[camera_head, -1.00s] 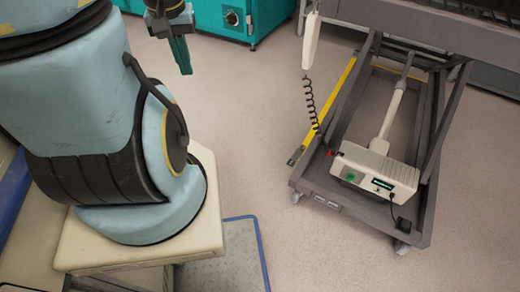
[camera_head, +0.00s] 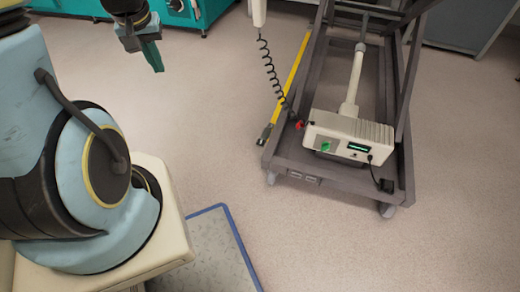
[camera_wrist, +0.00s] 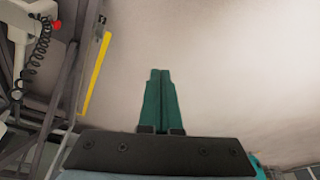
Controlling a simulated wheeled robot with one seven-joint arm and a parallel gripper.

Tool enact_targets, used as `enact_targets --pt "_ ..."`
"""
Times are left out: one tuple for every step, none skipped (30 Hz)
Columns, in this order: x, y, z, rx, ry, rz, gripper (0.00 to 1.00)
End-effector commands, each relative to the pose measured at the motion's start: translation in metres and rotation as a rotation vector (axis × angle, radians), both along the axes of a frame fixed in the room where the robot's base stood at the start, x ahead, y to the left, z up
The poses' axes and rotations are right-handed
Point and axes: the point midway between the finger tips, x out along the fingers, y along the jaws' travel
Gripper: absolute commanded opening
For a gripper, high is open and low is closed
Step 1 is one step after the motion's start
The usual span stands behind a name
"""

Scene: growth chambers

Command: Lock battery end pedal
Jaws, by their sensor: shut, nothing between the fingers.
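The wheeled grey cart (camera_head: 340,172) stands at the right of the head view, with a white battery box (camera_head: 345,136) on its near end. A yellow bar (camera_head: 291,77) runs along its left side and ends in a small dark grey tab (camera_head: 265,134), which looks like a pedal. I cannot tell for sure that it is the battery end pedal, or its lock state. My gripper (camera_head: 157,68) has teal fingers, shut and empty, above the floor left of the cart and clear of it. It also shows in the wrist view (camera_wrist: 160,73).
Casters (camera_head: 388,210) carry the cart's near corners. A coiled black cord (camera_head: 271,75) hangs from a white handset (camera_head: 259,12) beside the yellow bar. Teal cabinets (camera_head: 185,12) stand at the back. The floor (camera_head: 225,120) between my arm and the cart is clear.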

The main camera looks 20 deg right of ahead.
Motion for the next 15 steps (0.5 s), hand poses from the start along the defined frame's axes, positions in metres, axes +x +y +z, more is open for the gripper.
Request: enact_targets --pt "0.006 -0.018 -0.045 -0.003 -0.013 -0.037 0.0" --pt "0.01 -0.028 -0.06 -0.007 -0.027 -0.056 0.0" --pt "0.014 -0.041 -0.079 -0.011 -0.042 -0.082 0.0" --pt "0.017 -0.051 -0.094 -0.015 -0.055 -0.102 0.0" --pt "0.02 -0.061 -0.108 -0.02 -0.068 -0.121 0.0" --pt "0.023 -0.075 -0.128 -0.026 -0.082 -0.145 0.0" --pt "0.025 -0.086 -0.143 -0.031 -0.093 -0.164 0.0" --pt "0.026 -0.097 -0.158 -0.037 -0.106 -0.184 0.0" --pt "0.027 -0.111 -0.177 -0.044 -0.121 -0.211 0.0" --pt "0.028 -0.123 -0.192 -0.051 -0.132 -0.232 0.0" --pt "0.028 -0.134 -0.208 -0.057 -0.144 -0.251 0.0" --pt "0.028 -0.148 -0.227 -0.066 -0.158 -0.279 0.0" --pt "0.027 -0.159 -0.242 -0.072 -0.168 -0.298 0.0" --pt "0.026 -0.169 -0.256 -0.08 -0.179 -0.318 0.0" --pt "0.024 -0.183 -0.273 -0.089 -0.191 -0.342 0.0"
